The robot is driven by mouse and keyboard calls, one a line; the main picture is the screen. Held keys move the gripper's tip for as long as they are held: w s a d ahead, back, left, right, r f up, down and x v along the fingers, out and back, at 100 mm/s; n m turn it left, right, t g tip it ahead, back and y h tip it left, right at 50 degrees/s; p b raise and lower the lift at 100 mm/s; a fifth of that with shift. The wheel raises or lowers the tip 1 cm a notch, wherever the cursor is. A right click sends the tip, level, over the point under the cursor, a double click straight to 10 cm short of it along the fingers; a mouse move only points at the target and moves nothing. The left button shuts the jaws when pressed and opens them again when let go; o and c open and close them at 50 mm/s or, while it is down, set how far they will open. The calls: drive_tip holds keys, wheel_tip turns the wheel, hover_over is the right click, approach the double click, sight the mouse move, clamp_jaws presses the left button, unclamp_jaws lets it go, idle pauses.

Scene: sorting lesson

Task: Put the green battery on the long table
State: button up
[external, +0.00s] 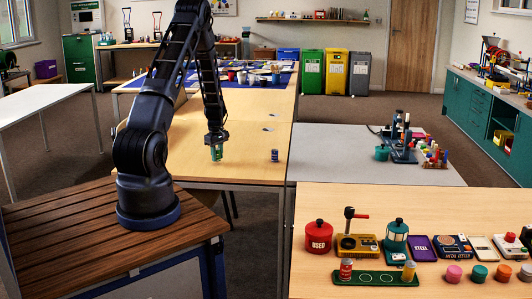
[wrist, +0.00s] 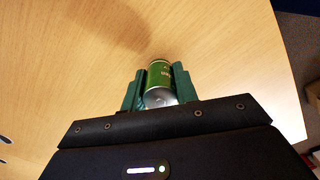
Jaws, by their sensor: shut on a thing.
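The green battery (external: 216,153) is a small green cylinder held upright under my gripper (external: 216,146) in the external view. In the wrist view the battery (wrist: 159,77) sits between the two green fingers of my gripper (wrist: 159,88), with its silver end toward the camera. My gripper is shut on it. Both are over the near part of the long wooden table (external: 250,165). Whether the battery's lower end touches the tabletop is hard to tell.
A dark blue can-shaped battery (external: 275,155) stands on the long table to the right. A blue mat (external: 225,78) with many small items lies farther back. A grey table (external: 330,150) and a wooden table with a green tray (external: 375,278) stand at right. The tabletop around my gripper is clear.

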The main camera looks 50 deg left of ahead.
drive_tip(key=shift+f, duration=0.65)
drive_tip(key=shift+f, duration=0.2)
drive_tip(key=o, duration=1)
drive_tip(key=shift+o, duration=0.2)
drive_tip(key=r, duration=1)
drive_tip(key=shift+s+a+r, duration=0.1)
drive_tip(key=shift+s+r, duration=0.1)
drive_tip(key=shift+r, duration=0.2)
